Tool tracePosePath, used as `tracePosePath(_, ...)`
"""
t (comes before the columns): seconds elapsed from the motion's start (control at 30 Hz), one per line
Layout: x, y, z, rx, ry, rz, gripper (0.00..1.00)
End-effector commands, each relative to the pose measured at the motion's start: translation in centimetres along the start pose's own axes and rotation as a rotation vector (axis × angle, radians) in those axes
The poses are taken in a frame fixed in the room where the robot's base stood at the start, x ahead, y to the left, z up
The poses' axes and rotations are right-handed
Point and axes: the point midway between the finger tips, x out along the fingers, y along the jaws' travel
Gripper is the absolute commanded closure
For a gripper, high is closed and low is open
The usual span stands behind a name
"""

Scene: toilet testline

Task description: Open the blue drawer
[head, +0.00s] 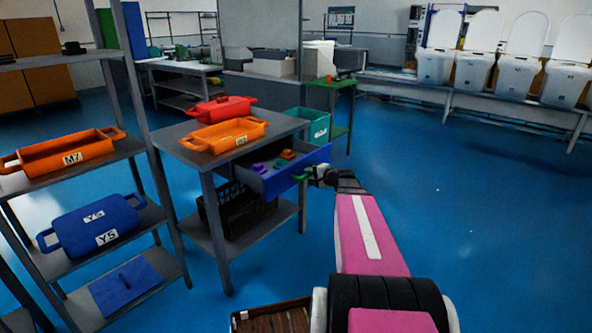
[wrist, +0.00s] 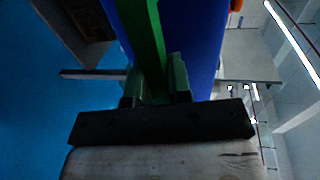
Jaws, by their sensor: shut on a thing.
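The blue drawer (head: 292,177) sticks out from under the top of a grey table, open, with small purple, orange and dark red items inside. Its blue front also shows in the wrist view (wrist: 192,45). My gripper (head: 308,175) is at the drawer's front, where a green handle (head: 299,177) shows. In the wrist view my gripper (wrist: 155,92) is shut at a green bar against the blue front. The exact contact at the fingertips is dark and partly hidden.
The grey table (head: 178,137) carries an orange tray (head: 225,135) and a red tray (head: 222,108). A dark crate (head: 240,212) sits on its lower shelf. A shelf rack at left holds an orange bin (head: 65,155) and a blue bin (head: 95,226). The blue floor at right is clear.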

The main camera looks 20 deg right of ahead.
Motion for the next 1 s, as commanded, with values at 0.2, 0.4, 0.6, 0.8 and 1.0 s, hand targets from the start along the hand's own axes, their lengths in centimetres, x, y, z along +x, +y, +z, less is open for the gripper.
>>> tracePosePath(0.2,-4.5,0.9,0.1,0.0,0.002,0.001,1.0)
tracePosePath(0.4,-6.6,1.4,0.1,0.0,0.001,0.002,1.0)
tracePosePath(0.6,-7.4,1.6,0.0,-0.001,0.0,0.002,1.0)
tracePosePath(0.8,-7.4,1.6,0.0,-0.001,-0.001,0.002,1.0)
tracePosePath(1.0,-7.4,1.6,0.0,-0.001,-0.001,0.002,0.68)
